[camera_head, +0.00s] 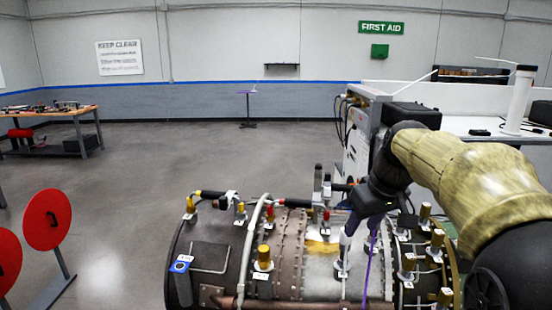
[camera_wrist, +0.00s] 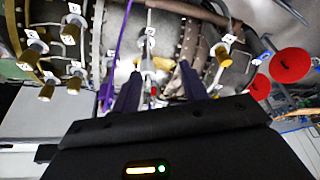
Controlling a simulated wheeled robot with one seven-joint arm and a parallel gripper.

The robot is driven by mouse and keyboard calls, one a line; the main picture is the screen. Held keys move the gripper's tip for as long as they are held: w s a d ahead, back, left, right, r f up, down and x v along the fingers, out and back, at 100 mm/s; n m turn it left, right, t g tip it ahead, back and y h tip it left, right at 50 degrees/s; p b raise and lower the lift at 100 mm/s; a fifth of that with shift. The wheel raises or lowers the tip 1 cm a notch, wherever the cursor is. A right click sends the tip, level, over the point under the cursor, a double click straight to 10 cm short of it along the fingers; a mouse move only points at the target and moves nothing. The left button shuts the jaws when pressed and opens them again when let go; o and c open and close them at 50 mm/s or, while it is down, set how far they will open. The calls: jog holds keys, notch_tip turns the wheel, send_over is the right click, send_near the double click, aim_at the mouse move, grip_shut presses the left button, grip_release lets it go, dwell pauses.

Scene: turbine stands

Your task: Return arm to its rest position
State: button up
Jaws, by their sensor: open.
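My arm (camera_head: 470,185) reaches in from the right in the head view, bent down over the turbine (camera_head: 290,285). My gripper (camera_head: 358,245) points down at the turbine's top right part. In the wrist view the two dark fingers of my gripper (camera_wrist: 158,78) are spread apart with the turbine casing (camera_wrist: 160,45) beyond them. No object is clearly held between them. A fitting with a white base (camera_wrist: 147,68) shows between the fingers. I cannot tell whether the fingertips touch anything. A thin purple cable (camera_wrist: 122,30) runs close by the fingers.
Brass-coloured fittings (camera_head: 263,258) and pipes stick up from the turbine around my gripper. A white bench (camera_head: 460,125) with equipment stands behind my arm. Red discs (camera_head: 47,220) stand at the left. The floor (camera_head: 200,150) beyond the turbine is open.

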jog(key=s+a+f+m, duration=0.1)
jog(key=s+f, duration=0.4)
jog(key=f, duration=0.3)
jog(key=s+a+f+m+h, duration=0.1)
jog(key=s+f+m, duration=0.1)
jog(key=s+f, duration=0.3)
jog(key=s+f+m+g, duration=0.1)
jog(key=s+f, duration=0.4)
jog(key=f, duration=0.6)
jog(key=shift+s+a+f+m+h, duration=0.15)
jog(key=shift+s+a+m+h, duration=0.15)
jog(key=shift+s+a+h, duration=0.1)
